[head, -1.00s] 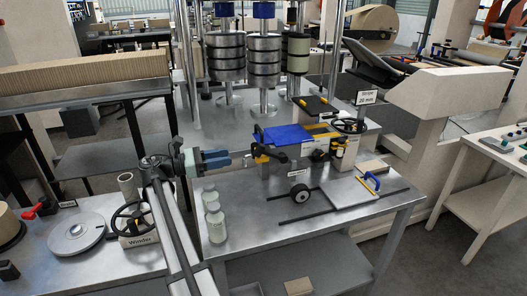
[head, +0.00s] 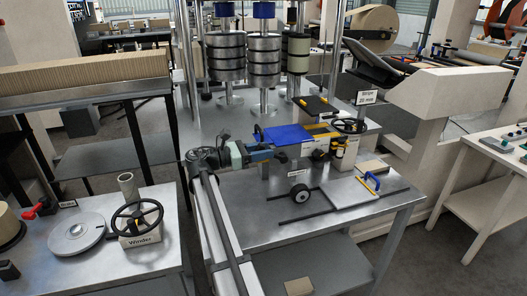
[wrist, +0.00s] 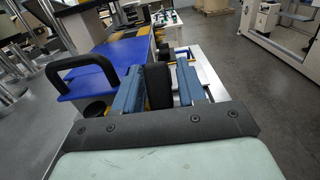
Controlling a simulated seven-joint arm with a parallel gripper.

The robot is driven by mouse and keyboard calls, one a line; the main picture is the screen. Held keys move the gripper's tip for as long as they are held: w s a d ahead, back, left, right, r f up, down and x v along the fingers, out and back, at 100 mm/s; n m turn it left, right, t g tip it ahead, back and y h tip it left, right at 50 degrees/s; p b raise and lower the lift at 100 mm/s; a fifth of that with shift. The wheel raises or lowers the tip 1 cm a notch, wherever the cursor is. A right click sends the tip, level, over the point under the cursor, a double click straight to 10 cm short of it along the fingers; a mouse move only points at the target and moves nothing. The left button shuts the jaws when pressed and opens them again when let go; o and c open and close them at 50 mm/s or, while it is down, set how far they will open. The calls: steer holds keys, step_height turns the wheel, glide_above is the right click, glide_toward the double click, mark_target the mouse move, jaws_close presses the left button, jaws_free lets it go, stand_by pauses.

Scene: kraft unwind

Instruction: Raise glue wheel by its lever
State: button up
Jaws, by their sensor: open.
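A thick black grip (wrist: 158,88), which looks like the lever's end, stands between the two blue fingers of my gripper (wrist: 160,68) in the wrist view. The fingers are open on either side of it; I cannot tell whether either touches it. In the head view my gripper (head: 281,156) is at the left side of the unit with the blue cover (head: 288,134), and hides most of the lever.
A black loop handle (wrist: 82,68) is close to the left of my fingers in the wrist view. A handwheel (head: 350,126) and a white plate with a yellow-and-blue handle (head: 352,191) are to the right. The table's front right (head: 330,228) is clear.

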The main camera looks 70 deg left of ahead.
steer(key=shift+w, duration=0.3)
steer(key=shift+c, duration=0.2)
jaws_close()
